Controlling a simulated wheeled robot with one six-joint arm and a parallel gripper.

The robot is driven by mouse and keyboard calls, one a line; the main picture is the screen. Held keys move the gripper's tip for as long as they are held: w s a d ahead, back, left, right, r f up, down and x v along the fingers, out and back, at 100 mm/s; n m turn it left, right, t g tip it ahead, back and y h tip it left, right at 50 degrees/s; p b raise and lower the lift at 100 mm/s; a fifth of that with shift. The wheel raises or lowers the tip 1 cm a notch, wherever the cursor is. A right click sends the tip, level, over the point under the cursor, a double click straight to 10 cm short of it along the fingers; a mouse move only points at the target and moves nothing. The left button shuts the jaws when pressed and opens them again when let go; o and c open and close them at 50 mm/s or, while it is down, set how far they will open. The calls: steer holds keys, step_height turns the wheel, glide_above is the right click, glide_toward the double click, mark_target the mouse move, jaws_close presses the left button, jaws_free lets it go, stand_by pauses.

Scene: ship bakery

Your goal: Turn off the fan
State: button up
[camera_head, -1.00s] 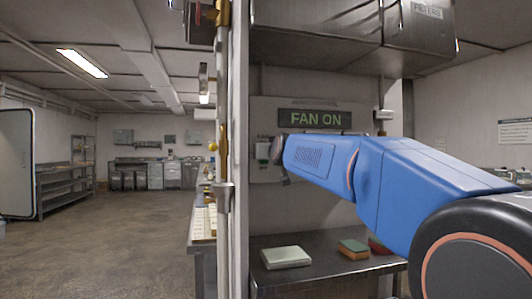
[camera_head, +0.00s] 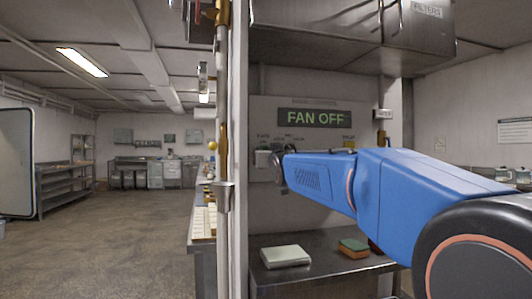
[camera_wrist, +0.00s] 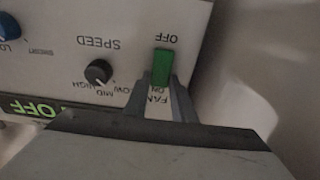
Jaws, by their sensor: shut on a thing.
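The fan's control panel (camera_head: 262,117) is on the wall behind my arm, and its display (camera_head: 314,118) reads "FAN OFF". In the wrist view the panel is upside down, with a green fan switch (camera_wrist: 162,66) between the words OFF and ON. My gripper (camera_wrist: 164,82) is shut on the green switch, one finger on each side of it. Part of the lit display (camera_wrist: 30,107) shows "OFF" at the lower left. In the head view my arm hides the gripper's fingertips and the switch.
A black speed knob (camera_wrist: 98,72) and a blue knob (camera_wrist: 8,26) sit beside the switch. Below my arm, a metal counter (camera_head: 330,272) holds a pale box (camera_head: 286,256) and sponges (camera_head: 354,248). A wall edge with pipes stands left; open floor (camera_head: 120,245) lies beyond.

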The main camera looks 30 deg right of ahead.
steer(key=shift+f+t, duration=0.25)
steer(key=shift+t, duration=0.55)
steer(key=o, duration=1.1)
steer(key=shift+s, duration=0.1)
steer(key=shift+c, duration=0.2)
steer(key=shift+s, duration=0.1)
steer(key=v, duration=1.7)
steer(key=shift+a, duration=0.25)
steer(key=shift+f, duration=0.15)
